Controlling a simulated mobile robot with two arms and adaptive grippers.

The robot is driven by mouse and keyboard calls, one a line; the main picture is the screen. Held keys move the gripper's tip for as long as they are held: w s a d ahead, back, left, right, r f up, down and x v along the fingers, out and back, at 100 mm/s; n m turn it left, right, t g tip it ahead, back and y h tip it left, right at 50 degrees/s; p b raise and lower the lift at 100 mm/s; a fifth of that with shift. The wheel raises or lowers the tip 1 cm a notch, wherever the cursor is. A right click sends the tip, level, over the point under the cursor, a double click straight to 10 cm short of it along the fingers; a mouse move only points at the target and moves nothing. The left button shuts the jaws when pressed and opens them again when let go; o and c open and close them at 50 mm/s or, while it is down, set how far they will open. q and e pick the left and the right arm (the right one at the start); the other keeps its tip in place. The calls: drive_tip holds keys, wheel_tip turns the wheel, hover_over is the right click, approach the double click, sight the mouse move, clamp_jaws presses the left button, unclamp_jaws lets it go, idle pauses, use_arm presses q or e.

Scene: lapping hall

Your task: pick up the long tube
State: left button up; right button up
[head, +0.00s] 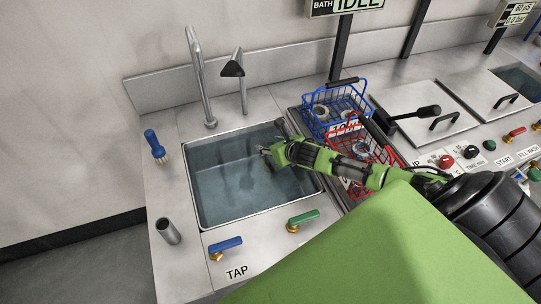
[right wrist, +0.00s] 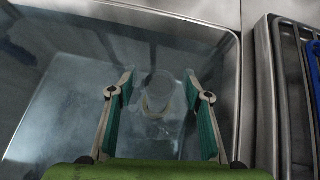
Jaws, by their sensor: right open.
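My right gripper (head: 267,155) reaches in from the right over the sink (head: 198,200). In the right wrist view its two green-padded fingers (right wrist: 160,95) are spread apart. Between them, in the sink, a faint, pale, see-through round shape (right wrist: 157,106) shows; I cannot tell whether it is a tube, and nothing is gripped. A grey hollow tube (head: 168,232) stands on the counter at the sink's front left corner, well away from my gripper. I cannot tell which of these is the long tube. My left gripper is not in view.
A tall faucet (head: 198,75) and a black-topped spout (head: 240,80) stand behind the sink. A blue-handled brush (head: 155,146) is on the left. Blue (head: 225,245) and green (head: 303,217) tap levers are in front. Blue (head: 345,105) and red (head: 380,163) wire baskets stand right of the sink.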

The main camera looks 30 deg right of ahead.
clamp_jaws()
